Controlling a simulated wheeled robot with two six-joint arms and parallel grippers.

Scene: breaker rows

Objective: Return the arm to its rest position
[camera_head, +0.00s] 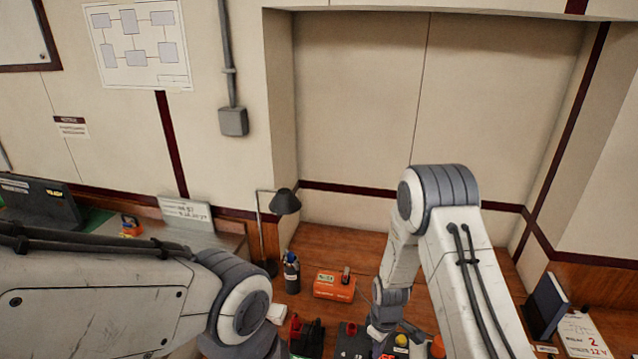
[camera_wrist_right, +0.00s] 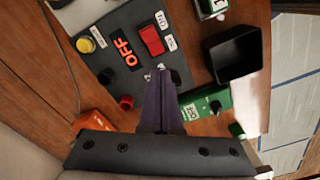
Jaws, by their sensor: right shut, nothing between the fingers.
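My right arm reaches down over the bench in the head view, its wrist (camera_head: 383,312) low in the picture. My right gripper (camera_wrist_right: 160,78) is shut and empty in the right wrist view. Its fingertips appear over the lower edge of a dark grey panel (camera_wrist_right: 135,20); I cannot tell whether they touch it. The panel has a red rocker switch (camera_wrist_right: 152,40), a yellow button (camera_wrist_right: 85,45), an orange "OFF" label (camera_wrist_right: 126,51) and dark knobs. My left arm (camera_head: 240,310) comes in from the left and bends down; its gripper is outside the frame.
A black open box (camera_wrist_right: 232,54) and a green device (camera_wrist_right: 207,104) sit close beside the right gripper. An orange box (camera_head: 333,287), a bottle (camera_head: 291,273) and a lamp (camera_head: 285,202) stand on the wooden bench. A dark upright object (camera_head: 546,306) stands at right.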

